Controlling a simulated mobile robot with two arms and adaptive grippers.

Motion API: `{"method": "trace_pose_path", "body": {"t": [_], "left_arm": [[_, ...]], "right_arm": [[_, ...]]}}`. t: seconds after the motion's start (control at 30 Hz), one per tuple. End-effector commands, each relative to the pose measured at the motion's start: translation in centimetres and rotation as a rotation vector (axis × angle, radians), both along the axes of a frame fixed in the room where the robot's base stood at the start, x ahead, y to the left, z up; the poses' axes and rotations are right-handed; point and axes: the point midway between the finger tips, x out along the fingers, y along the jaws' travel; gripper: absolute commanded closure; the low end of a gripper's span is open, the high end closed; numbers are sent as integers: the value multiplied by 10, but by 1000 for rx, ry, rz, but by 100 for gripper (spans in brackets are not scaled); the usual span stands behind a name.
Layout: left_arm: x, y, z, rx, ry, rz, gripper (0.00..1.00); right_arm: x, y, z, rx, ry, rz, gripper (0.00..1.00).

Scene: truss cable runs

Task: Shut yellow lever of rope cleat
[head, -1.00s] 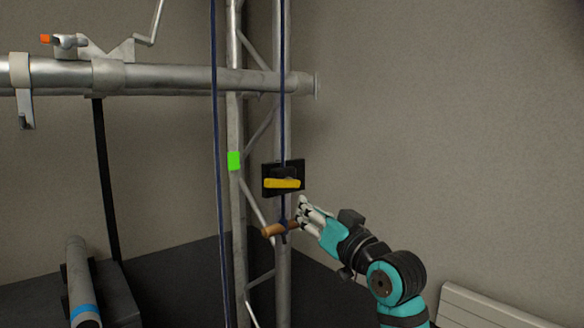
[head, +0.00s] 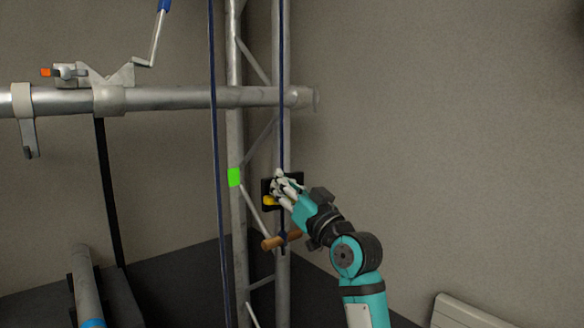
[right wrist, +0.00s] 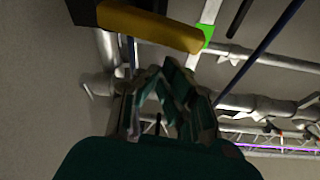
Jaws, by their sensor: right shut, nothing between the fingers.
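The rope cleat is a black plate (head: 297,179) on the truss upright in the head view. Its yellow lever (head: 269,200) is mostly hidden behind my right gripper (head: 279,176); only its left end shows. In the right wrist view the yellow lever (right wrist: 150,25) crosses the top of the picture, beyond my right gripper's fingertips (right wrist: 165,72). The right gripper is shut and empty, in front of the cleat. I cannot tell whether it touches the lever. My left gripper is not in view.
A dark blue rope (head: 281,90) runs down to the cleat, and a wooden handle (head: 280,241) hangs below it. A second rope (head: 215,130) hangs to the left. A green marker (head: 233,177) is on the left upright. A horizontal pipe (head: 180,98) crosses above.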

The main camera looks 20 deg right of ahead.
Motion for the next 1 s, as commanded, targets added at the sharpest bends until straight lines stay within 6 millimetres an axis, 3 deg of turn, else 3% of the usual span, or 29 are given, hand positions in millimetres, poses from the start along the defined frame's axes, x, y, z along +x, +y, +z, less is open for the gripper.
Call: {"method": "trace_pose_path", "body": {"t": [0.2,0.5,0.73,1.0], "left_arm": [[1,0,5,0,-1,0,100],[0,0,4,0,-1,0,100],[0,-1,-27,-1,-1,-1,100],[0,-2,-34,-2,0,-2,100]], "right_arm": [[-2,1,-11,0,-3,-2,100],[-2,1,-12,-1,-3,-2,100],[-3,4,-32,-112,-42,-4,100],[-3,7,-33,-196,-67,-1,100]]}}
